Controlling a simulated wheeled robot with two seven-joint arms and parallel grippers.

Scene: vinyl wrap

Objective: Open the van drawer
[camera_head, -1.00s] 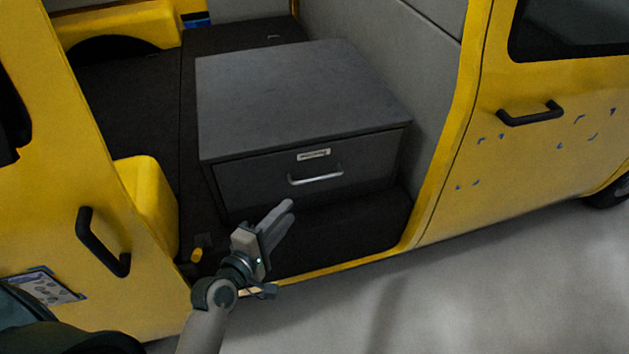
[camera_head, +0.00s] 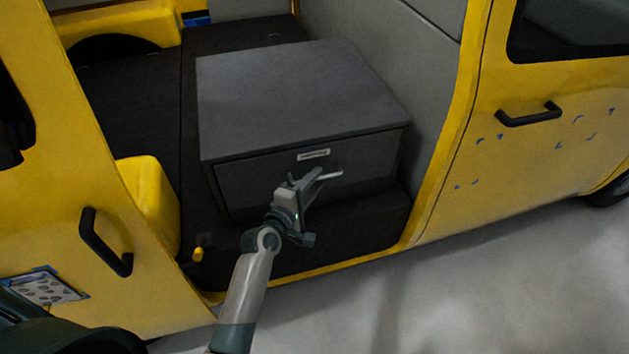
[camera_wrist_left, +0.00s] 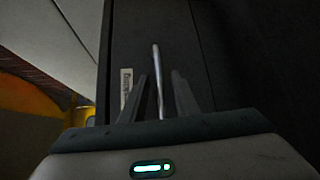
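The van drawer (camera_head: 250,180) is the grey front of a grey box inside the yellow van, and it is shut. Its silver bar handle (camera_head: 331,174) is partly covered by my left gripper (camera_head: 308,179) in the head view. In the left wrist view, the handle (camera_wrist_left: 157,75) runs upright between the two open fingers of my gripper (camera_wrist_left: 165,80). It looks closer to the left finger; I cannot tell whether they touch. My right gripper is not in view.
A white label (camera_head: 313,155) sits above the handle. The van's yellow door frame (camera_head: 440,190) rises at the right, and a yellow door with a black handle (camera_head: 104,243) stands at the left. Dark floor lies below the drawer.

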